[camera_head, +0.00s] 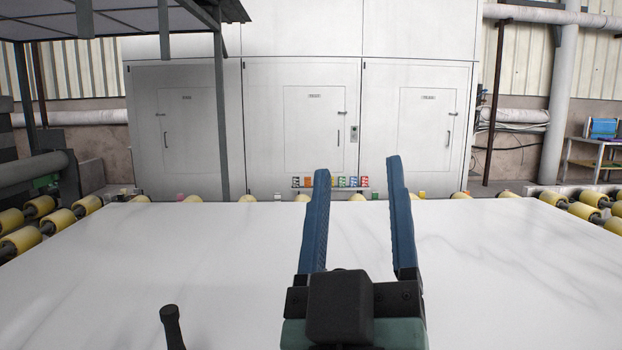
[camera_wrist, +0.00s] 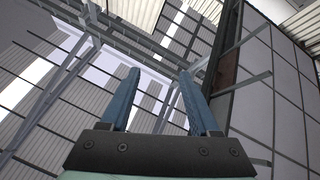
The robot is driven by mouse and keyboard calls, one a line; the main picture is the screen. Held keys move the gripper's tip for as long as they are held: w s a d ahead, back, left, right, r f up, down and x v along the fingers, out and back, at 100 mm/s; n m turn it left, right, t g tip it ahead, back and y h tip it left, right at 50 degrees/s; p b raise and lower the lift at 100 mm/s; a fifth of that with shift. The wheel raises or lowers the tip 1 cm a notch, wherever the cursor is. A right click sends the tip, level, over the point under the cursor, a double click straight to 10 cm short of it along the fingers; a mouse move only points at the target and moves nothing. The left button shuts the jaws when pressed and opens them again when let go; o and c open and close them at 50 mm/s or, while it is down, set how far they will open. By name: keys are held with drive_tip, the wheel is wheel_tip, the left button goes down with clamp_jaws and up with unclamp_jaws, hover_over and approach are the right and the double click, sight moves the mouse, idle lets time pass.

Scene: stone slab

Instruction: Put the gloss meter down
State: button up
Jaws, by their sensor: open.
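My gripper (camera_head: 358,168) is open, with two long blue fingers spread apart and nothing visible between them. It is over the near middle of the white stone slab (camera_head: 190,255), with the fingers pointing away and up. In the wrist view the open fingers (camera_wrist: 158,74) face the roof beams and wall, with empty space between them. I cannot make out a gloss meter in either view. A black knob-ended thing (camera_head: 171,325) stands at the front edge of the head view, left of my gripper; I cannot tell what it is.
The visible slab top is otherwise bare. Yellow rollers (camera_head: 60,218) flank it on the left and right. Several small coloured items (camera_head: 340,182) sit in a row beyond its far edge, before a large white cabinet (camera_head: 300,110). A post (camera_head: 220,120) rises at back left.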

drive_tip(key=s+a+r+m+t+y, duration=0.2)
drive_tip(key=s+r, duration=0.3)
drive_tip(key=r, duration=0.4)
drive_tip(key=shift+s+a+y, duration=0.35)
drive_tip(key=shift+a+y, duration=0.15)
drive_tip(key=shift+a, duration=0.35)
wheel_tip(320, 180, up, 13)
drive_tip(key=p, duration=1.3)
